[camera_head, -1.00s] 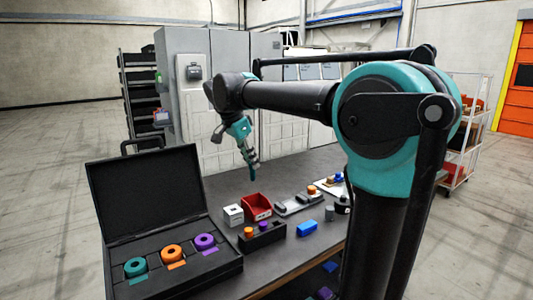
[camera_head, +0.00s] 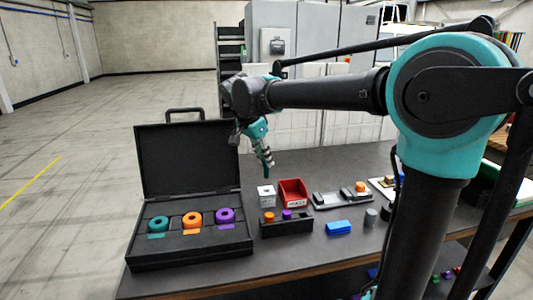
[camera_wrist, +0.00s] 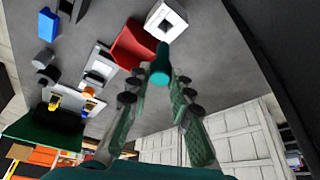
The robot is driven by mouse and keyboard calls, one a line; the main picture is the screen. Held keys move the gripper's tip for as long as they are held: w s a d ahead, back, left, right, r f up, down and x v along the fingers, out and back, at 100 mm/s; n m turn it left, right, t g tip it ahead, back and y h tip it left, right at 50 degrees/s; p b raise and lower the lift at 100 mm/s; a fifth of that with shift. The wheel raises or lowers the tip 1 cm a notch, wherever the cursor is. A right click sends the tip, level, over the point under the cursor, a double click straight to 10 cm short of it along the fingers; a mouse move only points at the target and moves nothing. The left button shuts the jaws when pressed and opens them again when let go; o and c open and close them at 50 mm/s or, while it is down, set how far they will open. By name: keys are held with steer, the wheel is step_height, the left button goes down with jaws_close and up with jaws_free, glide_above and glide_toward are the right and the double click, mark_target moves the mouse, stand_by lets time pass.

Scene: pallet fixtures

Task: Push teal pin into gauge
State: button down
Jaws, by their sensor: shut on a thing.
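My gripper (camera_head: 267,158) hangs above the table, behind the small white block and the red bin. The pin is well apart from the teal ring.
A white block with a hole (camera_head: 266,195), a red bin (camera_head: 293,192), a black holder (camera_head: 286,228) with orange and purple pins, a grey tray (camera_head: 342,199) and a blue block (camera_head: 338,227) stand right of the case. The case lid (camera_head: 188,160) stands upright behind the rings.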

mark_target(265, 174)
steer(key=shift+f, duration=2.05)
steer(key=shift+f, duration=1.2)
steer(key=c, duration=1.3)
jaws_free()
steer(key=shift+o, duration=0.7)
steer(key=shift+o, duration=1.4)
steer(key=shift+r, duration=4.55)
